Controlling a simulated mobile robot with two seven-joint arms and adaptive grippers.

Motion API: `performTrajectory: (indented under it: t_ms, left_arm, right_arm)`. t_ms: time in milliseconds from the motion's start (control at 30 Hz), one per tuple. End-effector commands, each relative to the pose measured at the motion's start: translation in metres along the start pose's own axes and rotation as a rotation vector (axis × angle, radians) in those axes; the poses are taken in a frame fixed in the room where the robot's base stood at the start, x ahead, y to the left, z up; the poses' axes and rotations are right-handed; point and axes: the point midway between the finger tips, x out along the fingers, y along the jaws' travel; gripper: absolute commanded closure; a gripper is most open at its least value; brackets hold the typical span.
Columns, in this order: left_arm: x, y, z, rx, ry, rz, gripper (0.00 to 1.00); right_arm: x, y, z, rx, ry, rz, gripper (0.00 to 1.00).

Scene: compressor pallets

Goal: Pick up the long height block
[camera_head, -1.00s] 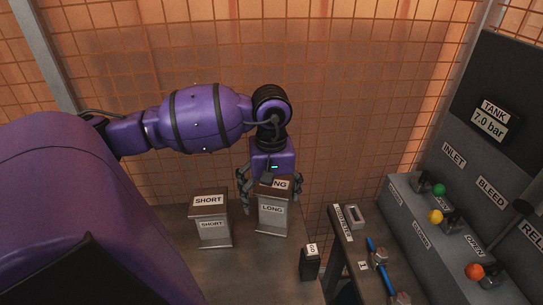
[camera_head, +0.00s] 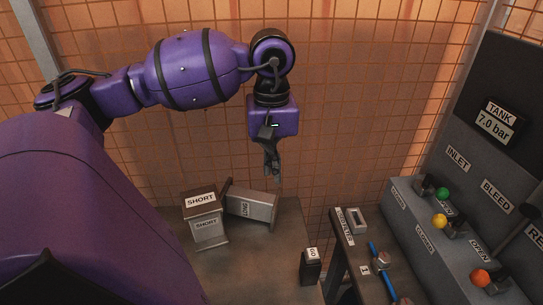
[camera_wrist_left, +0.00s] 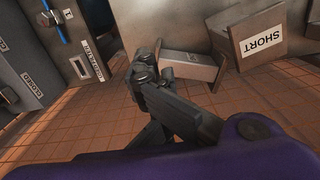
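The long height block (camera_head: 262,208), a grey metal block with a LONG label, lies tipped on its side on the table, its label turned sideways. Its end plate (camera_head: 226,188) is right by the short block (camera_head: 207,232); I cannot tell if they touch. In the left wrist view the long block (camera_wrist_left: 201,68) lies just beyond the fingers, partly hidden by them. My left gripper (camera_head: 272,178) hangs above and behind the long block, fingers together and empty. It also shows in the left wrist view (camera_wrist_left: 146,66). My right gripper is not in view.
The short block, labelled SHORT, shows in the left wrist view (camera_wrist_left: 255,40). A black GO box (camera_head: 311,267) stands at the table's right edge. A bench (camera_head: 357,252) and a valve panel (camera_head: 440,235) are on the right. A mesh wall (camera_head: 340,110) stands behind.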

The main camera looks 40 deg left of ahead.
Motion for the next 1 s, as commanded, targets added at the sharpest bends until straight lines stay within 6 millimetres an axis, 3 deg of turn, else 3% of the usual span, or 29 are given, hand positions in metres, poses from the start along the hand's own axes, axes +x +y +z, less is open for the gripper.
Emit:
performTrajectory:
  t_ms: [267,867,1000]
  left_arm:
    - [-0.0003,0.0003,-0.0002,0.0,0.001,0.001,1.0]
    - [-0.0002,0.0004,-0.0002,0.0,0.001,0.001,0.22]
    - [-0.0002,0.0003,-0.0002,0.0,0.001,0.001,0.2]
  right_arm:
    - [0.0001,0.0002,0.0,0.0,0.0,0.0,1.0]
    - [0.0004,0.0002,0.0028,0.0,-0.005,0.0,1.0]
    - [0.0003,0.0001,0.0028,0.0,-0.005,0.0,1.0]
